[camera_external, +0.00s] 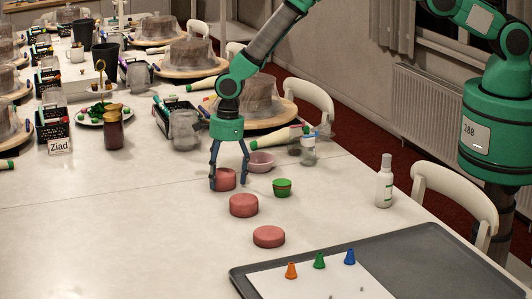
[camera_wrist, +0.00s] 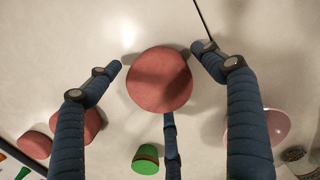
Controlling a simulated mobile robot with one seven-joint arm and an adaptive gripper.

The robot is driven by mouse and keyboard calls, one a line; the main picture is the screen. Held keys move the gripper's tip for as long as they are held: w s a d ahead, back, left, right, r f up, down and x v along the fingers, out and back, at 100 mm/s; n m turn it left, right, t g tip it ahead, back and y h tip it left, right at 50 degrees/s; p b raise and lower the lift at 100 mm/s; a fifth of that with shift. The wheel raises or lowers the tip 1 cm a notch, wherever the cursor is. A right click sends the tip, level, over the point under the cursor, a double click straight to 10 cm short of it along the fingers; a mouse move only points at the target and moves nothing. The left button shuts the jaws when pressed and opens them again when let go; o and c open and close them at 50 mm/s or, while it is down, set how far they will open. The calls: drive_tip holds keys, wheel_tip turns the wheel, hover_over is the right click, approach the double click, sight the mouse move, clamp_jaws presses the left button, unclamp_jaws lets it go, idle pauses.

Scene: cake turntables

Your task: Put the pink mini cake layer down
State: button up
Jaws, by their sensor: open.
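A pink mini cake layer (camera_external: 226,181) stands flat on the white table, between the fingers of my gripper (camera_external: 229,184). In the wrist view the round pink layer (camera_wrist: 160,80) lies between the spread dark-blue fingers of my gripper (camera_wrist: 157,76). My gripper is open, with visible gaps between the layer and the side fingers. Whether the lower finger touches it, I cannot tell. Two more pink layers, a middle one (camera_external: 244,205) and a front one (camera_external: 269,237), lie in a row towards the camera; both also show at the wrist view's lower left.
A pink bowl (camera_external: 260,162) stands close behind my gripper, and a green cup (camera_external: 282,187) stands to its right. A white bottle (camera_external: 384,181) is further right. A grey tray (camera_external: 440,262) with small coloured cones is at the front right. The table left of the layers is clear.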

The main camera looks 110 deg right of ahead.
sight(227, 171)
wheel_tip(227, 171, up, 12)
drive_tip(key=s, duration=0.1)
idle(0.7)
drive_tip(key=shift+s+d, duration=0.1)
idle(0.4)
